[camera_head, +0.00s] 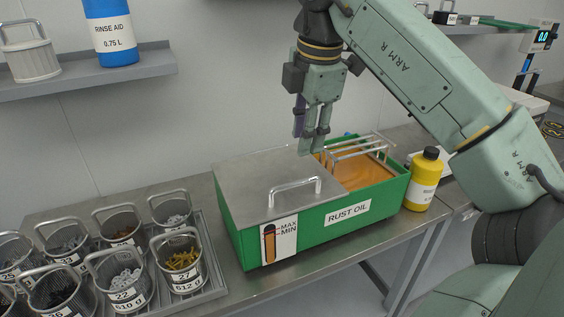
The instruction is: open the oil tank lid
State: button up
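The oil tank (312,232) is a green box labelled RUST OIL on the metal bench. Its flat grey lid (255,175) lies over the left part of the tank. A bar handle (295,185) stands up near the lid's front edge. The right part of the tank is uncovered and shows orange-brown oil (368,174). My gripper (313,148) points down above the lid's back right corner, behind and above the handle, and does not hold the handle. The fingers overlap in this view, so their opening is unclear.
A metal rack (358,146) sits at the tank's open back right. A yellow bottle (423,180) stands close to the tank's right end. Several wire baskets of parts stand in a tray (213,252) at left. A shelf (90,78) holds a blue container (110,35).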

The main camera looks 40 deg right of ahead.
aim_at(297, 182)
jog(key=f+b, duration=0.1)
jog(key=f, duration=0.2)
jog(key=w+f+b, duration=0.1)
jog(key=f+b, duration=0.1)
jog(key=f, duration=0.2)
jog(key=f+b, duration=0.2)
jog(key=f, duration=0.1)
jog(key=shift+w+d+f, duration=0.2)
jog(key=shift+w+f, duration=0.05)
jog(key=shift+w, duration=0.15)
jog(key=shift+c, duration=0.5)
grip_shut()
